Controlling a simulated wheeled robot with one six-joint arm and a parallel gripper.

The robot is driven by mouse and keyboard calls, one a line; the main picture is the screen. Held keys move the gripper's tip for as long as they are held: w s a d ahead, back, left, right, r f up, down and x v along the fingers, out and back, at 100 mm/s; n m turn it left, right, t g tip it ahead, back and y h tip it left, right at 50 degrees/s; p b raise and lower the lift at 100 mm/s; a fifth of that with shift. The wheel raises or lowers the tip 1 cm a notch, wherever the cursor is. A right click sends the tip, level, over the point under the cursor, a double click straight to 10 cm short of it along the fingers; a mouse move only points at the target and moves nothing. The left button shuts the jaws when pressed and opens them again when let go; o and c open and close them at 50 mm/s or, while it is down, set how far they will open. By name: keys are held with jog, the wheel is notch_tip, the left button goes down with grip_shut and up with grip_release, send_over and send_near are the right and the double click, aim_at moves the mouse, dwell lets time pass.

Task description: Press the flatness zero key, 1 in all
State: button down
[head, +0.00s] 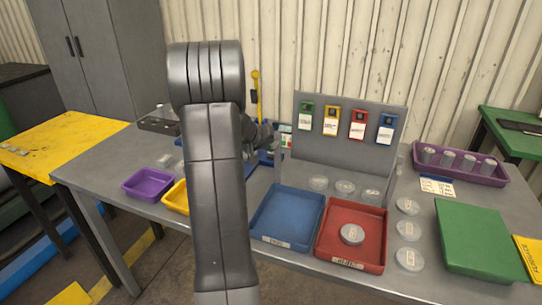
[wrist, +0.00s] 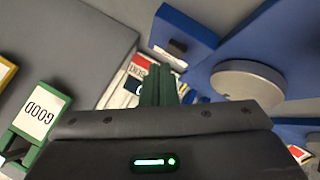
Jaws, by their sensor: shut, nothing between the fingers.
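My gripper (wrist: 158,88) shows in the wrist view as two dark green fingers closed together with nothing between them. A blue unit (wrist: 195,28) with a small dark block (wrist: 176,47) on its face stands just beyond the fingertips. A grey round plate (wrist: 248,80) on a blue base lies to the right. I cannot tell which part is the flatness zero key; no label for it is readable. In the head view my arm hides most of the blue unit (head: 266,158) and the fingertips. I cannot tell whether the fingers touch anything.
A grey upright panel (head: 345,160) carries several coloured tags; a green GOOD tag (wrist: 38,115) is close by on the left in the wrist view. A blue tray (head: 287,220) and a red tray (head: 372,261) holding a disc (head: 352,234) stand in front. Several discs lie nearby.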

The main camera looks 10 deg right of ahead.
aim_at(269, 159)
notch_tip(269, 159, up, 5)
jog(key=p, duration=0.2)
jog(key=shift+p, duration=0.35)
jog(key=shift+f, duration=0.1)
dwell(0.6)
jog(key=shift+f+b, duration=0.3)
jog(key=shift+f, duration=0.15)
jog(key=shift+p, duration=0.45)
jog(key=shift+r+p, duration=0.15)
jog(key=shift+p, duration=0.7)
jog(key=shift+p, duration=0.85)
